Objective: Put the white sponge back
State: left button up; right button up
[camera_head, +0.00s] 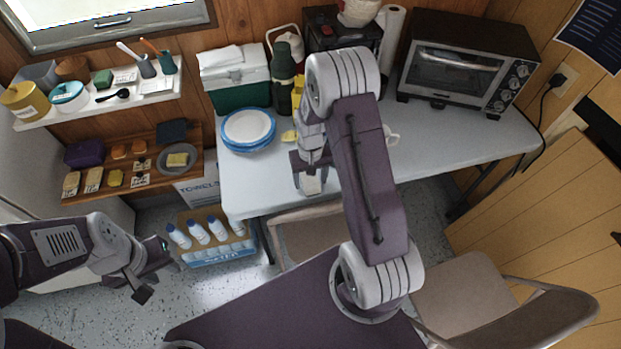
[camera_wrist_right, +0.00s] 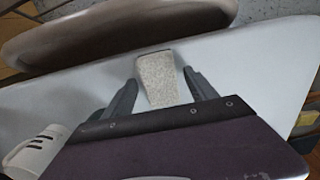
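The white sponge (camera_wrist_right: 156,80) lies on the white folding table (camera_head: 250,180), near its front edge. In the head view the sponge (camera_head: 311,185) shows just below my right gripper (camera_head: 308,177). In the right wrist view my right gripper (camera_wrist_right: 160,80) is open, with one finger on each side of the sponge and a gap at each side. A brown wooden shelf (camera_head: 196,172) on the left wall holds several sponges and blocks with small label cards. My left gripper (camera_head: 152,279) is open and empty above the floor at the left.
Blue-rimmed plates (camera_head: 248,127), a green cooler (camera_head: 236,92) and a dark green flask (camera_head: 283,80) stand at the table's left. A toaster oven (camera_head: 462,70) stands at the right. A bottle crate (camera_head: 215,258) is on the floor; chairs (camera_head: 460,295) stand in front.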

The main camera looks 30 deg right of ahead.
aim_at(311, 180)
jog(key=shift+r, duration=0.25)
notch_tip(311, 180, up, 12)
jog(key=p, duration=0.2)
jog(key=s+a+r+n+p, duration=0.1)
jog(key=s+a, duration=0.2)
jog(key=s, duration=0.3)
jog(key=s+a+r+n+t+p, duration=0.1)
jog(key=s+a, duration=0.3)
jog(key=s, duration=0.2)
jog(key=shift+s+a+r, duration=0.25)
jog(key=shift+s+r, duration=0.05)
jog(key=shift+s, duration=0.1)
